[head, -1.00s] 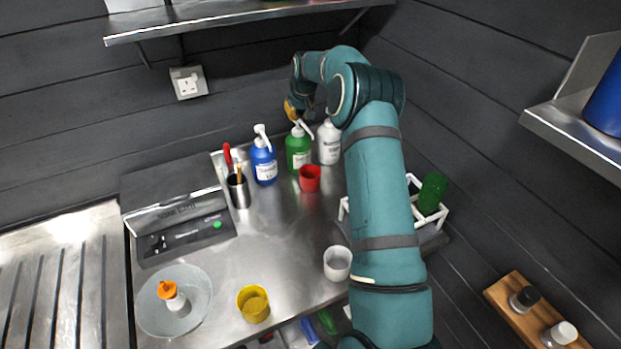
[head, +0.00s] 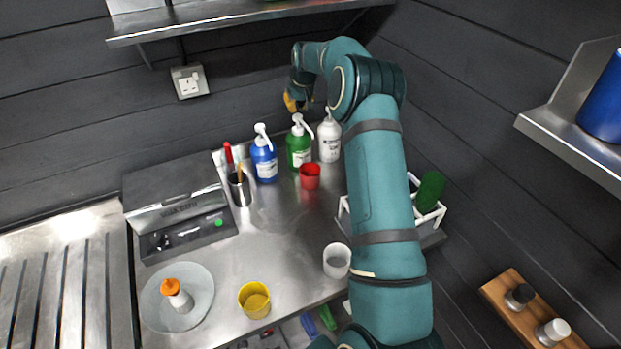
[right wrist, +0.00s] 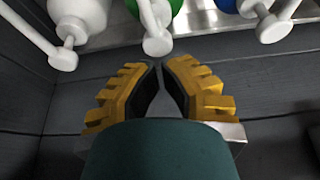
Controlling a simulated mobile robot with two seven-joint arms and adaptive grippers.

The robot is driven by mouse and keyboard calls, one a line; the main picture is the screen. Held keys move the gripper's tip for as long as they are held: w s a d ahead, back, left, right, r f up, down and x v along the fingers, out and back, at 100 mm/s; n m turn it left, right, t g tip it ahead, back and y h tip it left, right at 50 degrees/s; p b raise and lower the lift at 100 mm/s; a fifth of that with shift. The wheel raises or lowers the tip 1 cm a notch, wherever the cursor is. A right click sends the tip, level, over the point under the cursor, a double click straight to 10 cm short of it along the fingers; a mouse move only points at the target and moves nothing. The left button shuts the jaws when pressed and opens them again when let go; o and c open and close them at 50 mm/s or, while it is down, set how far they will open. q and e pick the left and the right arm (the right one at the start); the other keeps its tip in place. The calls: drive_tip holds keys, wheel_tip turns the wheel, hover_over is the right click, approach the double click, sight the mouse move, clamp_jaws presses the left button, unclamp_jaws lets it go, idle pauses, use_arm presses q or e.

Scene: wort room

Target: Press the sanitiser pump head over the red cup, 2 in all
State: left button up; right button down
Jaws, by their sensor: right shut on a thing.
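A green pump bottle (head: 299,155) stands at the back of the steel counter between a blue pump bottle (head: 264,163) and a white pump bottle (head: 329,145). Its white pump head (head: 298,128) is up and clear of my gripper. The red cup (head: 310,177) stands upright in front of the green bottle, below its spout. My right gripper (head: 292,104) is above and behind the green pump. In the right wrist view its yellow fingers (right wrist: 160,66) are closed together, with nothing visible between the tips; the green bottle's pump head (right wrist: 156,38) is just beyond them. My left gripper is out of view.
A utensil pot (head: 240,190) and a grey device (head: 180,225) stand at left. A glass plate (head: 195,318) with an orange-topped bottle, a yellow cup (head: 254,300) and a white cup (head: 337,262) are in front. A white rack (head: 437,213) stands right of my arm.

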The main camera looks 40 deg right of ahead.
sight(299, 117)
drive_tip(key=shift+f, duration=0.1)
drive_tip(key=shift+s+f+b, duration=0.15)
drive_tip(key=shift+f+b, duration=1.3)
drive_tip(key=shift+f, duration=0.95)
drive_tip(key=shift+r, duration=0.15)
drive_tip(key=shift+r+p, duration=0.75)
drive_tip(key=shift+r, duration=0.15)
drive_tip(key=shift+r+p, duration=0.95)
drive_tip(key=shift+r, duration=0.55)
